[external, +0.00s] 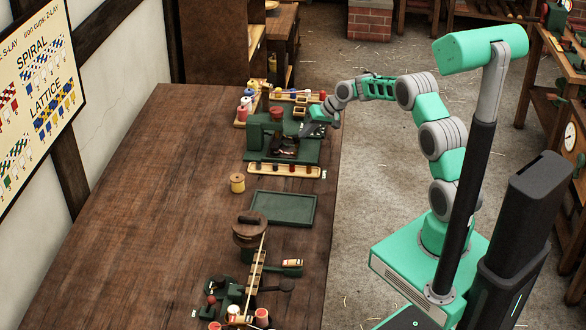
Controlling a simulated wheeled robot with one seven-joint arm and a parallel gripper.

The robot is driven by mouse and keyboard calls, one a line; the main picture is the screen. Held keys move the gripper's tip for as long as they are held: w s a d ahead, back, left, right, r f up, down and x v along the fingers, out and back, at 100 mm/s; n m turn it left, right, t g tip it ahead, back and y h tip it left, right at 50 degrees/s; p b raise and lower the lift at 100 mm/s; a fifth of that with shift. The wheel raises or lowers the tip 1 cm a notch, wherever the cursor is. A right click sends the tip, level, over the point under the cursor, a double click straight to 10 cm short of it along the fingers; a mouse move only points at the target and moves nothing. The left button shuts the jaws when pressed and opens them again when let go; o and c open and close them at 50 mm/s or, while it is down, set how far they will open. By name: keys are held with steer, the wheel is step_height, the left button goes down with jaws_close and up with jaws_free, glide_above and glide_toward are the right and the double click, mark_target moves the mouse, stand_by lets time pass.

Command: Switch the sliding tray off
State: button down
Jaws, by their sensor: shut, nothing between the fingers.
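My gripper (314,130) is at the right side of a dark green machine (255,138) near the table's right edge. The fingers are small and dark here; they look shut, with nothing seen in them. I cannot tell whether they touch the machine. The machine has a reddish round part on top and a dark opening in front with small parts in it. A flat, empty green tray (282,207) lies on the table nearer the camera. I cannot tell which part is the sliding tray, and no switch can be made out clearly.
A pale wooden rack (257,169) with several small pegs lies just in front of the machine. A yellow spool (237,183) stands to its left. Spools and cups crowd behind the machine. A rope device (250,232) stands nearer. The table's left side (150,200) is clear.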

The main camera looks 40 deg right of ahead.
steer(key=d, duration=0.1)
steer(key=s+d, duration=0.1)
steer(key=d, duration=0.2)
steer(key=shift+s+r, duration=0.2)
steer(key=shift+r, duration=0.05)
steer(key=b+v, duration=0.1)
steer(key=v, duration=0.8)
steer(key=shift+b, duration=0.3)
steer(key=shift+s+a+r, duration=0.1)
steer(key=shift+s+r, duration=0.05)
